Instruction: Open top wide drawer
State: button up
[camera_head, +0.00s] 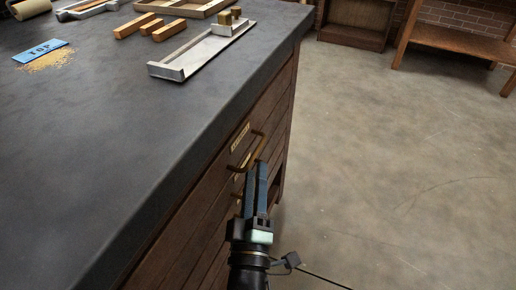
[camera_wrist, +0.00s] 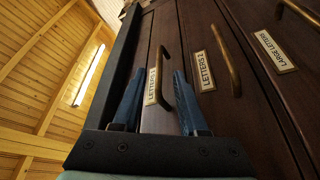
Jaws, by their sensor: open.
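The top wide drawer (camera_head: 212,181) is in the side of the dark-topped cabinet, just under the counter edge, and looks shut. It has a brass bar handle (camera_head: 259,148) and a pale label (camera_head: 239,138). In the wrist view its handle (camera_wrist: 164,78) and a "LETTERS" label (camera_wrist: 153,86) show between my fingers. My gripper (camera_head: 257,167) is open at the drawer front, fingertips close to the handle. The fingers lie on either side of the handle in the wrist view; I see no grip, and cannot tell the exact depth or any contact.
Lower drawers carry brass handles (camera_wrist: 226,62) and labels, one reading "LARGE LETTERS" (camera_wrist: 275,52). The countertop (camera_head: 120,125) holds a metal tray (camera_head: 185,60), wooden blocks (camera_head: 139,26) and a blue plate (camera_head: 40,52). The floor (camera_head: 400,170) to the right is clear.

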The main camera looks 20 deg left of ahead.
aim_at(258, 147)
jog(key=x, duration=0.7)
jog(key=shift+w, duration=0.2)
grip_shut()
dwell(1.2)
